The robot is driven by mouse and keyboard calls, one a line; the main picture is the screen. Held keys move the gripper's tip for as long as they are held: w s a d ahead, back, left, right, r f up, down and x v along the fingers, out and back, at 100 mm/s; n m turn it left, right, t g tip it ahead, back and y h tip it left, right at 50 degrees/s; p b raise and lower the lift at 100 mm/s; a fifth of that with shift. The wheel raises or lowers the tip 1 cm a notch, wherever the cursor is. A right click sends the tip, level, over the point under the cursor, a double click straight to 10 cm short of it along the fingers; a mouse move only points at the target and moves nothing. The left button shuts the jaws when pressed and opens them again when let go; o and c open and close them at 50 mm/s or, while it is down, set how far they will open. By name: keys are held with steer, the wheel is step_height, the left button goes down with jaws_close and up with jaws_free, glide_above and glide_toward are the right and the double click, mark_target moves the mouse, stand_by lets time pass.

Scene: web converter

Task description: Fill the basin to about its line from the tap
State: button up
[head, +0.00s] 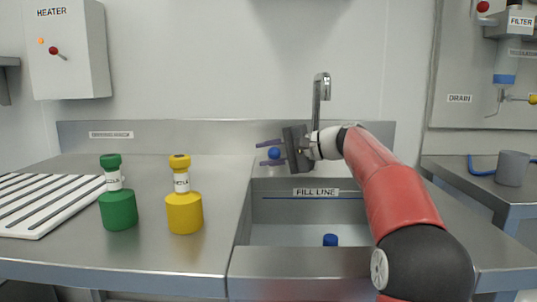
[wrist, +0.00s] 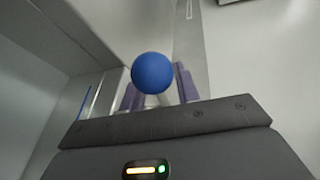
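The basin (head: 258,262) is set into the steel counter. Its back wall carries a blue line under a FILL LINE label (head: 316,192). A blue plug-like piece (head: 330,240) shows low in it; I see no clear water surface. The metal tap (head: 321,90) rises behind my wrist, its lower part hidden; no stream shows. A blue ball knob (head: 273,153) is beside my gripper (head: 269,152), whose fingers are apart above and below it. In the wrist view the ball (wrist: 152,72) overlaps the gap between the fingers; contact is unclear.
A green bottle (head: 118,208) and a yellow bottle (head: 184,212) stand on the left counter beside a white ribbed rack (head: 45,205). A HEATER box (head: 68,50) hangs on the wall. A grey cup (head: 512,168) stands on the right counter.

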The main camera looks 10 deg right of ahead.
steer(key=v, duration=0.7)
steer(key=shift+s+d, duration=0.2)
steer(key=shift+d, duration=0.15)
